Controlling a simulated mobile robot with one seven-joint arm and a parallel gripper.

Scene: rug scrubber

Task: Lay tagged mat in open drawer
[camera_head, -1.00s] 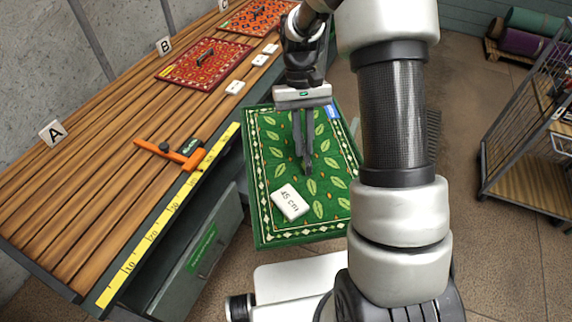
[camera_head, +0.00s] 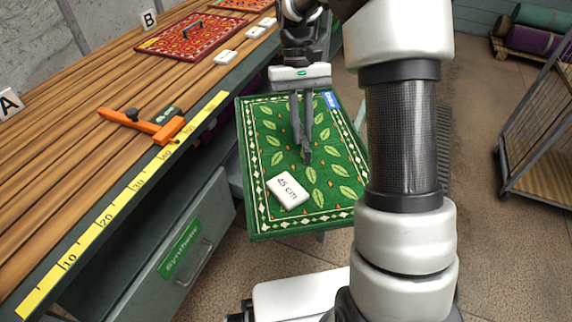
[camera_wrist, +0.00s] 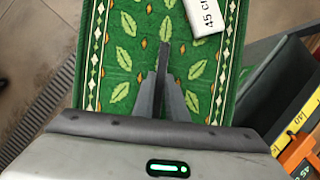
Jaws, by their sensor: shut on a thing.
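My gripper (camera_head: 305,155) is shut on the handle of a green mat (camera_head: 270,218) with leaf patterns and a white diamond border. The wrist view shows the mat (camera_wrist: 122,60) under the fingers, with the tag (camera_wrist: 207,14) at the top. A drawer (camera_head: 184,256) labelled "Synthetic" sits below the bench, left of the mat. Its front stands out from the bench; its inside is mostly hidden.
The wooden bench (camera_head: 75,165) has a yellow ruler (camera_head: 107,217) along its edge and an orange stop (camera_head: 150,127). Red mats (camera_head: 190,37) and white tags lie farther back. A wire cart (camera_head: 540,150) stands right. The floor between is clear, with a grate.

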